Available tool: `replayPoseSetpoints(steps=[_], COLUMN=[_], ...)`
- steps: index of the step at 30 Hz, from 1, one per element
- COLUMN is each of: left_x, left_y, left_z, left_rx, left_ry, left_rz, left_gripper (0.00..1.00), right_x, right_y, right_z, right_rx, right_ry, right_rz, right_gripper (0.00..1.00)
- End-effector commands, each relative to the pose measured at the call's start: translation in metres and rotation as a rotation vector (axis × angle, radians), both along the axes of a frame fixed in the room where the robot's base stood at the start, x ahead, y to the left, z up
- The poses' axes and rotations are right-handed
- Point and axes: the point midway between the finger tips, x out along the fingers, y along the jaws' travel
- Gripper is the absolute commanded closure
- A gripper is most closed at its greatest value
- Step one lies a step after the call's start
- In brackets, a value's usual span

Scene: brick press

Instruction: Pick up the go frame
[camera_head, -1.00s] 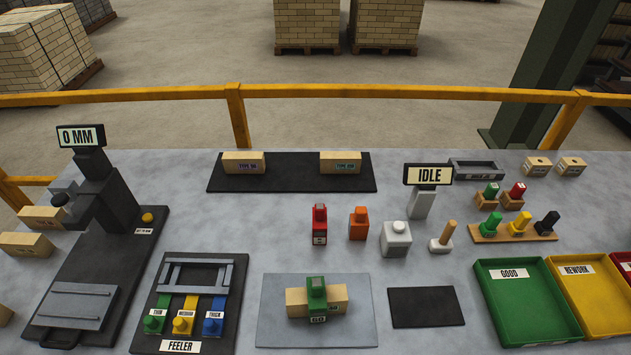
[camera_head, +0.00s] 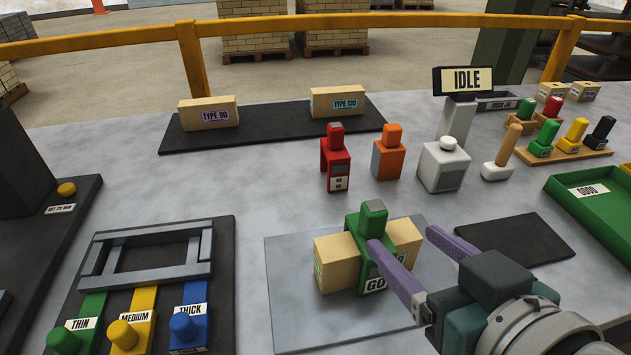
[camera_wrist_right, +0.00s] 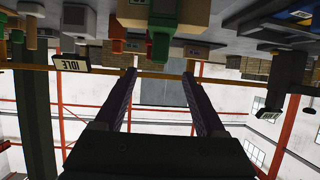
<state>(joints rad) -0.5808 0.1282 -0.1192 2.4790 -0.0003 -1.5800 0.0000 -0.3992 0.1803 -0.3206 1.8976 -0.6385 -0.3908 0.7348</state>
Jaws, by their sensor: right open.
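The green go frame (camera_head: 374,232), labelled GO, stands upright around a tan brick (camera_head: 337,264) on a grey plate (camera_head: 290,322). It shows at the top of the right wrist view (camera_wrist_right: 161,32), which looks upside down. My right gripper (camera_head: 403,238) reaches in from the lower right with two purple fingers, open and empty. In the head view its left fingertip overlaps the frame's right side; I cannot tell whether they touch. Its other fingertip is to the right of the brick. My left gripper is not in view.
A red block (camera_head: 335,160), an orange block (camera_head: 388,155) and a white block (camera_head: 443,165) stand behind the plate. A feeler stand (camera_head: 222,240) is at left. A dark mat (camera_head: 515,238) and a green tray (camera_head: 595,215) lie at right. The IDLE sign (camera_head: 464,80) stands behind.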

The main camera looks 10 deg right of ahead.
Motion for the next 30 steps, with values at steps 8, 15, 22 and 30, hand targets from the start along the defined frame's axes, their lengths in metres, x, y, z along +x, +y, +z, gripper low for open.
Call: replayPoseSetpoints(steps=[8, 15, 22, 30], left_x=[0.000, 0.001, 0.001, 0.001], left_y=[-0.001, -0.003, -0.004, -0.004], left_z=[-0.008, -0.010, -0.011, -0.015], left_rx=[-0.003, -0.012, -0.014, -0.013], left_ry=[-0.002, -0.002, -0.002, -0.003], left_rz=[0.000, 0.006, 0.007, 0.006], left_gripper=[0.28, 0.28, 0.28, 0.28], right_x=[0.026, 0.046, 0.074, 0.093], right_y=[0.007, 0.009, 0.005, 0.008], right_z=[-0.016, -0.025, -0.036, -0.045], right_rx=[0.006, 0.007, 0.004, 0.007], right_ry=[-0.017, -0.014, -0.016, -0.013], right_rz=[0.019, 0.018, 0.018, 0.018], right_gripper=[0.28, 0.28, 0.28, 0.28])
